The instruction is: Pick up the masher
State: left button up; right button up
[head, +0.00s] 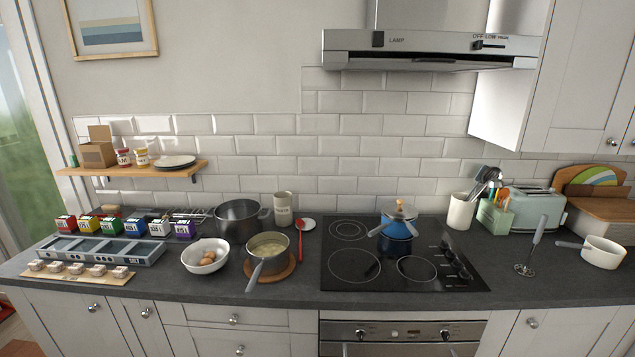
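The masher (538,233) is on the right part of the slate worktop, between the hob and the white saucepan. It has a grey handle pointing up and slightly right in the picture, and a round metal head at the lower end near the front. I cannot tell whether it stands upright or lies flat. Nothing covers it. Neither of my grippers shows in the head view.
A white saucepan (604,252) is right of the masher, its handle pointing towards it. A toaster (538,209) and utensil crock (461,212) stand behind. Worktop around the masher's head is clear.

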aim_at(525, 271)
jog(key=z, duration=1.45)
jog(key=i+l+u, duration=0.75)
jog(key=i+l, duration=0.1)
